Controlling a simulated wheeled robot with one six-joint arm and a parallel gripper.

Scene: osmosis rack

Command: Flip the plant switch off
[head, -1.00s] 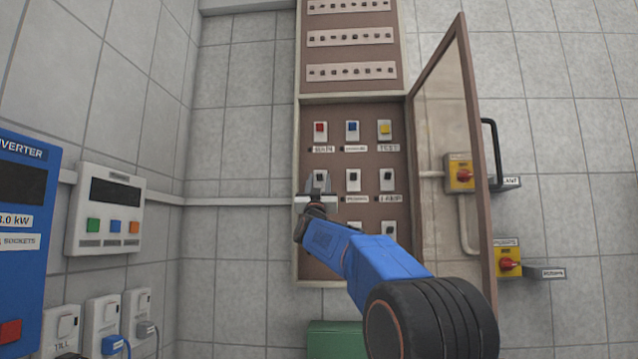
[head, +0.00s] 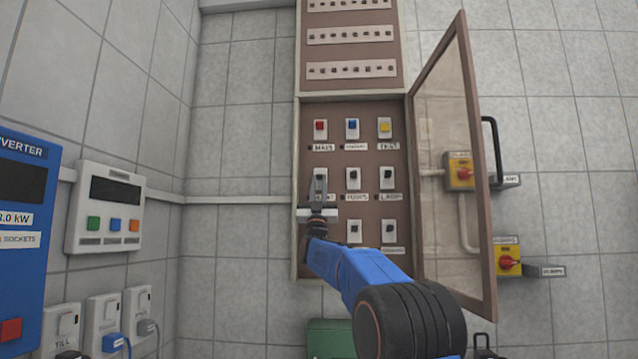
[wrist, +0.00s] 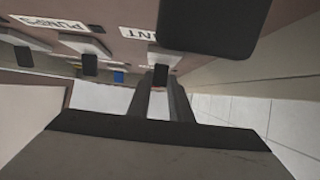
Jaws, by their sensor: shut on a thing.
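The plant switch is the left one in the middle row of the open brown panel (head: 372,270). The toggle's position is too small to tell. The pumps switch (head: 353,179) is to its right, and its label (wrist: 48,22) shows upside down in the wrist view.
Red (head: 320,128), blue (head: 352,128) and yellow (head: 385,127) switches are above. The lamps switch (head: 387,179) is farther right. The panel door (head: 480,200) stands open at the right. Yellow rotary switches (head: 508,262) are beyond the door.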

